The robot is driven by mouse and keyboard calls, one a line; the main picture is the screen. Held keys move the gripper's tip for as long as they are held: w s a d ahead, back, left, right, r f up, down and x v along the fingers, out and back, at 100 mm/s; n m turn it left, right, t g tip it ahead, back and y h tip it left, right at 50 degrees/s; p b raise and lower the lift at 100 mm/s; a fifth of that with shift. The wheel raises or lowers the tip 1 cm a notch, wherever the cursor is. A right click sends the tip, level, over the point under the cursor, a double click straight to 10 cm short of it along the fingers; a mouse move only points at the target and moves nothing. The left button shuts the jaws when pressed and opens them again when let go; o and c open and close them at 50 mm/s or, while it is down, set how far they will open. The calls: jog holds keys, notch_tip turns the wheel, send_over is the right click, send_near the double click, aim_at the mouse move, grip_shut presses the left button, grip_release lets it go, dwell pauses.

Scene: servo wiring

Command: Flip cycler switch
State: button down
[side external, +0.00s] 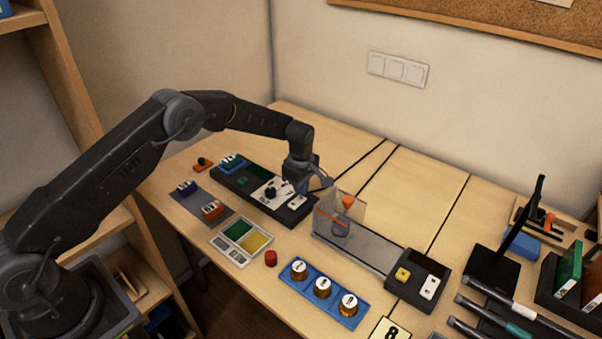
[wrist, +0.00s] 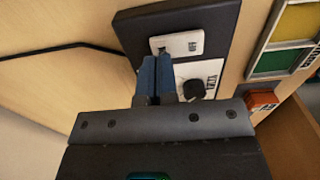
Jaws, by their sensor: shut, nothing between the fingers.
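A long black box (side external: 236,184) on the table has a white switch plate (side external: 296,202) at its near right end and a black knob (side external: 270,191) on a white panel. In the wrist view the switch plate (wrist: 180,44) has a small dark slot, and the knob (wrist: 194,89) lies to its right and below. My gripper (side external: 303,188) is shut and empty, just above the switch plate's end of the box. Its blue fingertips (wrist: 156,60) appear beside the plate; contact cannot be told. A second dark box (side external: 417,281) carries a yellow button and a white switch (side external: 430,288). I cannot read which is the cycler.
A clear-walled track (side external: 365,249) with an orange piece stands right of my gripper. A blue tray (side external: 323,292) with several round items, a green-yellow tray (side external: 242,241) and a red cap (side external: 271,258) lie in front. Black cables cross the table behind.

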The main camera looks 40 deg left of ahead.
jog(key=shift+f, duration=0.8)
jog(key=shift+f, duration=0.1)
jog(key=shift+f, duration=0.15)
jog(key=shift+r, duration=0.85)
notch_tip(320, 180, up, 14)
jog(key=w, duration=0.2)
